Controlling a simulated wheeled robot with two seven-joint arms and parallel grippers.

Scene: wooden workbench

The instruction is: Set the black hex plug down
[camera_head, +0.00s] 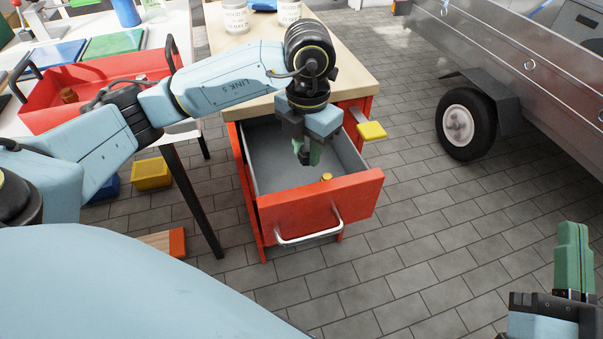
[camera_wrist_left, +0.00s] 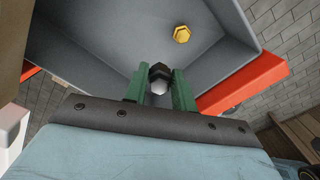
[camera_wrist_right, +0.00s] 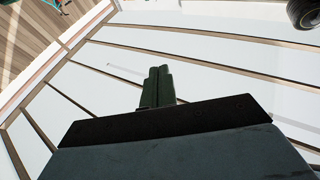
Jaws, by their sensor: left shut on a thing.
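The black hex plug (camera_wrist_left: 160,72) shows in the left wrist view between the green fingers of my left gripper (camera_wrist_left: 160,88), with a paler end below its dark head. My left gripper also shows in the head view (camera_head: 308,154), pointing down into the open drawer (camera_head: 320,206). The plug is hard to make out there. The fingers are shut on it, above the drawer floor; I cannot tell the exact height. My right gripper (camera_head: 573,258) is at the lower right, away from the drawer; its fingers are together and empty in the right wrist view (camera_wrist_right: 158,86).
A gold hex plug (camera_head: 327,177) lies in the drawer near its front wall; it also shows in the left wrist view (camera_wrist_left: 182,34). The wooden bench top (camera_head: 345,68) is behind, a red tote (camera_head: 100,85) at left, a trailer (camera_head: 540,80) at right.

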